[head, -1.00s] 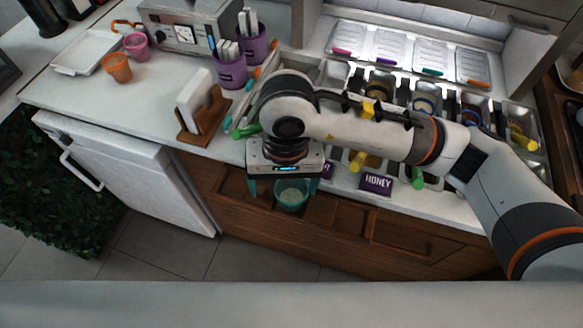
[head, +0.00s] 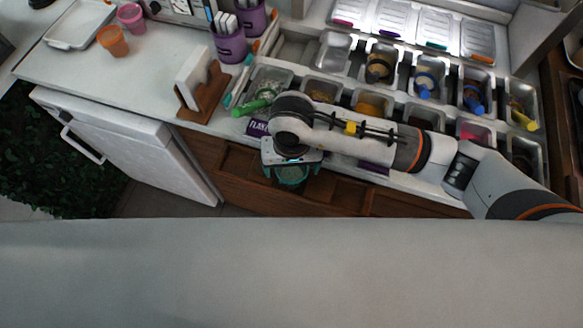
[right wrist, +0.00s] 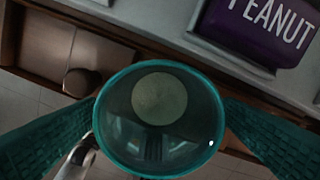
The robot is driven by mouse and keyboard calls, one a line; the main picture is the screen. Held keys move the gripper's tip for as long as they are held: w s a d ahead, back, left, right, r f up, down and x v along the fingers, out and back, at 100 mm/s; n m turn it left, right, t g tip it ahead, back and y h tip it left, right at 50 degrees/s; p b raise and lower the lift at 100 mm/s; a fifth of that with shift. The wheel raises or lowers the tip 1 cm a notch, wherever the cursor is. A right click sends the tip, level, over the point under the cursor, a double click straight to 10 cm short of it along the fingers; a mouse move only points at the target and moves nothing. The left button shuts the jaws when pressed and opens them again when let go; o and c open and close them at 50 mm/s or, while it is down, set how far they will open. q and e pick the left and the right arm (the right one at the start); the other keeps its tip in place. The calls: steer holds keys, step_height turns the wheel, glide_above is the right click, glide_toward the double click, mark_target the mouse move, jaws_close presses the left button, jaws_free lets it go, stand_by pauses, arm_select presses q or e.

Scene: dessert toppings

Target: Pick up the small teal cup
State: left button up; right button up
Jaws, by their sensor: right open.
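The small teal cup (head: 290,175) shows in the head view under my right gripper (head: 290,168), just in front of the wooden counter front. In the right wrist view the teal cup (right wrist: 160,150) is seen from above, its round rim facing the camera, with a pale disc at its bottom. The teal fingers of my right gripper (right wrist: 160,125) stand open on either side of it, close to its walls. I cannot tell whether they touch it, and what supports the cup is hidden. My left gripper is not in view.
A purple label reading PEANUT (right wrist: 265,30) sits on the counter edge close by. Metal topping bins (head: 370,103) with coloured handles lie behind my right arm. Orange (head: 112,41) and pink (head: 131,17) cups stand at the far left of the counter.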

steer(key=shift+f, duration=1.05)
steer(key=c, duration=1)
steer(key=shift+r, duration=0.1)
